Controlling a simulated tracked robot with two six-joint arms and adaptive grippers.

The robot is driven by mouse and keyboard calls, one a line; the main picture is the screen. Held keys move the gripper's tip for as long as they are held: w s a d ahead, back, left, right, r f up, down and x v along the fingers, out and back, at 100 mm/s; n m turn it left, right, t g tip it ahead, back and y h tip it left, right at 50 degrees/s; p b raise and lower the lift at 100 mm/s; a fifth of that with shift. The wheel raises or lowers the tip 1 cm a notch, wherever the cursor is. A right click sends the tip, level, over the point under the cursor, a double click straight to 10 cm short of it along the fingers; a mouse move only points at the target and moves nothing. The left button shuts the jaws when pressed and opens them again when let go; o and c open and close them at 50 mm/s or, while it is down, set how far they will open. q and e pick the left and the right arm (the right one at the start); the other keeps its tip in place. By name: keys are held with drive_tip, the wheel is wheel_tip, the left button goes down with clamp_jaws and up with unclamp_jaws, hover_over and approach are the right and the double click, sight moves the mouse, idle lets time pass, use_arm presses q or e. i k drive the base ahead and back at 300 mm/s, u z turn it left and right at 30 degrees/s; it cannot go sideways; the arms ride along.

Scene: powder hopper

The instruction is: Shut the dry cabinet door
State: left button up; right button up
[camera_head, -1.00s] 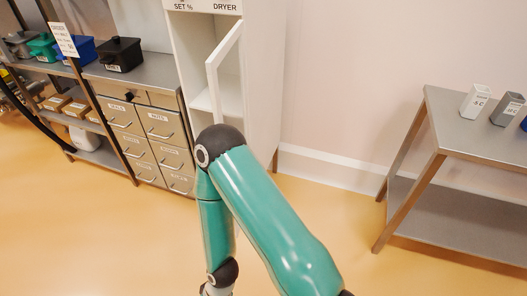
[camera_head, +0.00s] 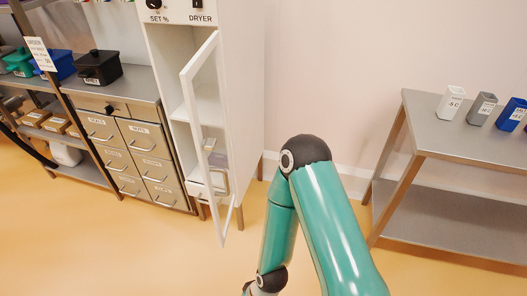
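The white dry cabinet (camera_head: 240,90) stands at the centre left, with a knob marked SET % and a DRYER label at its top. Its door (camera_head: 207,130), a white frame with a clear pane, stands open and swung out toward me. Behind the door I see shelves and a pale container low inside. My green arm (camera_head: 330,225) rises from the bottom, right of the door and apart from it in the picture. My other gripper is not in view either.
A metal table (camera_head: 455,145) with several small labelled containers stands at the right. The orange floor between is clear.

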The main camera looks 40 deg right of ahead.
sight(189, 72)
drive_tip(key=z, duration=0.7)
drive_tip(key=i, duration=1)
drive_tip(key=u, duration=0.1)
drive_tip(key=k, duration=0.8)
drive_tip(key=z, duration=0.25)
drive_tip(key=i, duration=0.85)
drive_tip(key=u, duration=0.4)
